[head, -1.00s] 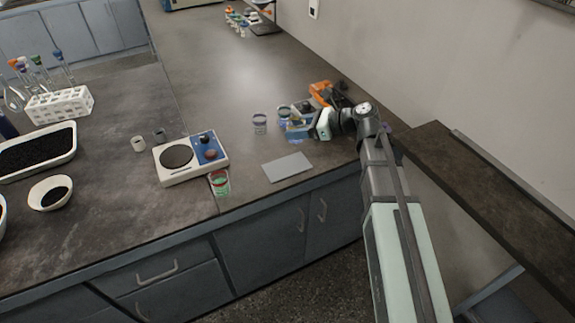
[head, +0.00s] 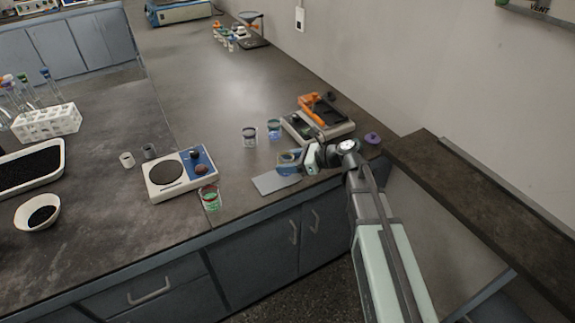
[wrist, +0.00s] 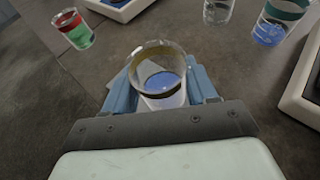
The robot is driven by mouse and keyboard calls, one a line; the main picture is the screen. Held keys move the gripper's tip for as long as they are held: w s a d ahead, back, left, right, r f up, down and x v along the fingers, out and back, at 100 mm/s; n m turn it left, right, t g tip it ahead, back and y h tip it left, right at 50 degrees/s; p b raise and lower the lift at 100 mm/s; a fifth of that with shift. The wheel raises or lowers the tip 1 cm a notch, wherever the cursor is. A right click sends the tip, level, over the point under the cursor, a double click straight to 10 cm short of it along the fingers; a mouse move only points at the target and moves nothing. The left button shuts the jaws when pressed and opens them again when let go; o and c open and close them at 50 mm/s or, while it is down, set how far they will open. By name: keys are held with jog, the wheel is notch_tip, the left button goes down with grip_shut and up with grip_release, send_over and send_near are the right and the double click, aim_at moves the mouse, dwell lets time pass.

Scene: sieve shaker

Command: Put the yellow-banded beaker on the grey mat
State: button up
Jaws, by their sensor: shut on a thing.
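The yellow-banded beaker (wrist: 162,82) is between my gripper's fingers in the wrist view, upright or nearly so. It has a dark yellow-brown band and blue liquid inside. My gripper (head: 289,159) is shut on it; in the head view the fingers largely cover the beaker. The grey mat (head: 268,184) lies flat near the counter's front edge. The gripper and beaker appear over the mat's far right part in the head view. In the wrist view, a pale patch of mat shows by the beaker. I cannot tell the gap beneath the beaker.
A dark-banded beaker (head: 249,138) and a teal-banded beaker (head: 274,130) stand behind the mat. A red-banded beaker (head: 209,197) with green liquid stands left, by a hotplate (head: 165,188). An orange-topped device (head: 318,112) stands behind my gripper.

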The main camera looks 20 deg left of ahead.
jog(key=shift+f, duration=0.7)
jog(key=shift+f, duration=0.1)
jog(key=o, duration=1.1)
jog(key=v, duration=1.2)
